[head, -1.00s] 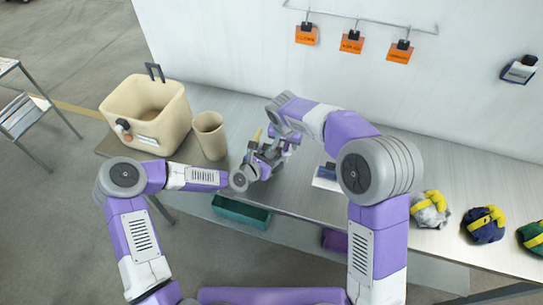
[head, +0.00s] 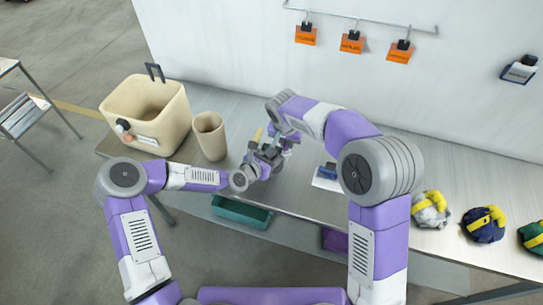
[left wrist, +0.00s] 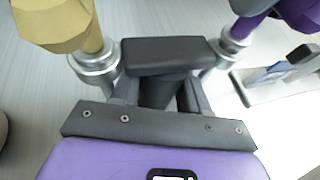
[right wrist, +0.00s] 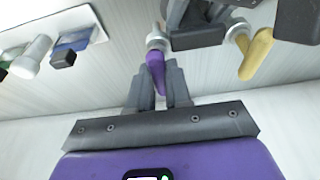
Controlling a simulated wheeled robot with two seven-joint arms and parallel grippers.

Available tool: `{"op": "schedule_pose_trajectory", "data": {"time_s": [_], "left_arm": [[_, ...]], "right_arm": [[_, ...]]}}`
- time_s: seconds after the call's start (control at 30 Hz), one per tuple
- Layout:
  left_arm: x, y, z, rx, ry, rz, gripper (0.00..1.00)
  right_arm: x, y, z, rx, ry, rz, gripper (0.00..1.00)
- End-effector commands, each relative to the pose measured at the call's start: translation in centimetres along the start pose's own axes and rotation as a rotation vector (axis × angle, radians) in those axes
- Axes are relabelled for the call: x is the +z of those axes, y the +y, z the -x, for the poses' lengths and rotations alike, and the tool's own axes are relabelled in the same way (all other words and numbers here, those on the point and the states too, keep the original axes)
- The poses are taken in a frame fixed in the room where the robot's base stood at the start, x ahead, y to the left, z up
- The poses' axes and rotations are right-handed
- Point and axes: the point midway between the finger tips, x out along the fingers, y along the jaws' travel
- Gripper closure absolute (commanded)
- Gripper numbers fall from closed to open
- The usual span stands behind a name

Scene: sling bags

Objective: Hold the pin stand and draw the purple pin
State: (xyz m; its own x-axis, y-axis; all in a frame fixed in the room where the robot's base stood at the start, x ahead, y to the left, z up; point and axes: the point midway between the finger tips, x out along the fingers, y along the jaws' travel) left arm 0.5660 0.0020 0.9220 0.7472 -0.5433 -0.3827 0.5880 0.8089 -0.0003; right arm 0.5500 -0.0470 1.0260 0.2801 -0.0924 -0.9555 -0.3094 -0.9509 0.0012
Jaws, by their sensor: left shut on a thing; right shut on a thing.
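The dark pin stand (left wrist: 170,52) is clamped in my left gripper (left wrist: 165,88), held above the bench. The purple pin (right wrist: 156,72) lies between the fingers of my right gripper (right wrist: 157,92), which is shut on it. Its end meets a silver collar (right wrist: 156,40) at one side of the stand. The purple pin also shows at the upper right in the left wrist view (left wrist: 248,24). A yellow pin (right wrist: 257,52) sits in another collar on the stand's opposite side. In the head view my right gripper (head: 281,140) and left gripper (head: 256,165) meet closely, hiding most of the stand.
A beige bin (head: 118,105) and beige cup (head: 209,137) stand left on the bench. A small white-and-blue item (head: 327,173) lies right of my grippers. Several bags (head: 484,224) lie far right. Orange tags (head: 351,43) hang on the wall. A teal tray (head: 240,212) is below.

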Motion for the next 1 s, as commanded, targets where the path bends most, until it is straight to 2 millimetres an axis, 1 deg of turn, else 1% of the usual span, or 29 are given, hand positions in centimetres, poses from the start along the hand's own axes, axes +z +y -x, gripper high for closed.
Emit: {"op": "schedule_pose_trajectory", "data": {"time_s": [1.0], "left_arm": [[0.1,0.0,0.0,0.000,-0.001,0.000,0.91]], "right_arm": [[-1.2,0.0,4.0,-0.002,0.002,0.000,1.00]]}}
